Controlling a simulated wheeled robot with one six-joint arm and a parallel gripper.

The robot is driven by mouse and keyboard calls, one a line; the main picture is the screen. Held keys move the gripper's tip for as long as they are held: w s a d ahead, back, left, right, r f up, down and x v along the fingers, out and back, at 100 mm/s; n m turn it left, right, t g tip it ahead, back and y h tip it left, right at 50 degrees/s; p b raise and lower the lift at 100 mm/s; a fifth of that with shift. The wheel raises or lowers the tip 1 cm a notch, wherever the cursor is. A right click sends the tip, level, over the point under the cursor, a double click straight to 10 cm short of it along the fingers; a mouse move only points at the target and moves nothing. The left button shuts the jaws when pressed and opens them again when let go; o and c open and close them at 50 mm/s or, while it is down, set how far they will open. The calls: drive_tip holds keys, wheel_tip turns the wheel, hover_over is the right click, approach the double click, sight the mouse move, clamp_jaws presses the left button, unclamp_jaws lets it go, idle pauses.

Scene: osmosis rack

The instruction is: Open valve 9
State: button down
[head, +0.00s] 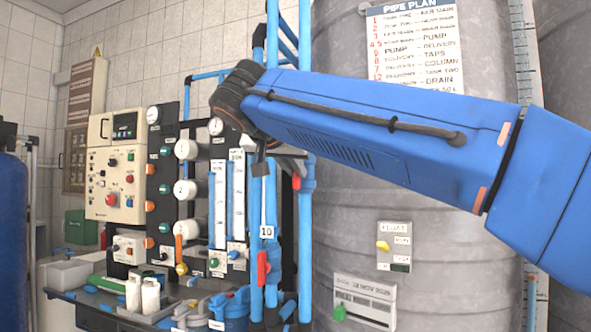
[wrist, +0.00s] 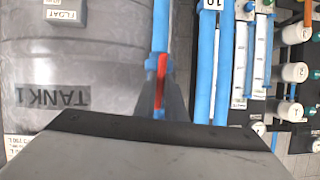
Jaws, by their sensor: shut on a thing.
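A red valve handle (head: 296,182) sits on a vertical blue pipe (head: 306,225) in front of the grey tank. No number 9 label is readable beside it. In the wrist view the red handle (wrist: 161,72) lies roughly in line with its blue pipe, between my fingers. My gripper (wrist: 160,98) is shut on this handle. In the head view my gripper (head: 288,160) is partly hidden by my blue arm and the pipes. A second red handle (head: 262,268) hangs lower left, under a white tag reading 10 (head: 267,232).
The grey tank (head: 350,210) stands close behind and right of the pipes, with a float switch plate (head: 394,246). A gauge and flowmeter panel (head: 200,200) is at left. White bottles (head: 150,295) and blue containers (head: 230,305) crowd the bench below.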

drive_tip(key=shift+n, duration=0.4)
idle(0.3)
drive_tip(key=c, duration=1.8)
unclamp_jaws()
drive_tip(key=v, duration=1.7)
drive_tip(key=shift+a+r, duration=0.2)
drive_tip(key=shift+a, duration=0.2)
drive_tip(key=shift+d+h, duration=0.1)
drive_tip(key=shift+h, duration=0.2)
